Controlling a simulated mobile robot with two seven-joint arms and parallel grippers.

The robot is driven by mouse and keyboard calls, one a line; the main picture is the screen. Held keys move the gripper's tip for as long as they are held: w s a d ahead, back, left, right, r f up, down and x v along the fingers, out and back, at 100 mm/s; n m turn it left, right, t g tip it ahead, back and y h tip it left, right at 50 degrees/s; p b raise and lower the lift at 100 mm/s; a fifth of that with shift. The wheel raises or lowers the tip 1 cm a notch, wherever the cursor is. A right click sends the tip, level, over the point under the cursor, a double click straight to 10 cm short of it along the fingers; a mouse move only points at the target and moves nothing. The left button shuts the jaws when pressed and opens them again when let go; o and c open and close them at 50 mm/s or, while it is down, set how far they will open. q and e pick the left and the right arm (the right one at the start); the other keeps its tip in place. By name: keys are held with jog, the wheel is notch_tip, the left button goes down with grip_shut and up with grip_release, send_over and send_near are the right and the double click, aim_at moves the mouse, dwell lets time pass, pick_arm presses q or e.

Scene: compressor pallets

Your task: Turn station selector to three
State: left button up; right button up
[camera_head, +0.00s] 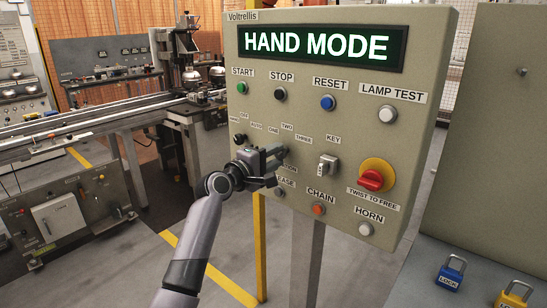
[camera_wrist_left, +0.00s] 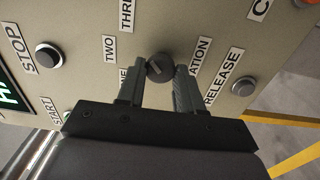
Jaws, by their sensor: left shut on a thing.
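The station selector (camera_wrist_left: 159,67) is a small dark round knob on the beige control panel (camera_head: 440,60). In the left wrist view it sits between the two fingertips of my left gripper (camera_wrist_left: 160,72), which is shut on it. A pale line crosses its face at a slant; I cannot tell surely which label it points to. The TWO label (camera_wrist_left: 109,48) and THREE label (camera_wrist_left: 126,14) show beside it, while the ONE label is partly covered by a finger. In the head view my left gripper (camera_head: 280,156) hides most of the knob. My right gripper is not in view.
The display (camera_head: 317,46) reads HAND MODE. Close around are a mode knob (camera_head: 240,138), the key switch (camera_head: 328,165), the red twist-to-free button (camera_head: 371,180) and the orange chain button (camera_head: 318,210). Padlocks (camera_head: 451,272) lie at lower right. A conveyor (camera_head: 80,125) stands at left.

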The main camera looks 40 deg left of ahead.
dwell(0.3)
pick_arm(q)
jog(key=o, duration=1)
jog(key=shift+o, duration=0.2)
jog(key=s, duration=0.7)
jog(key=shift+a+b, duration=0.25)
jog(key=shift+b, duration=0.05)
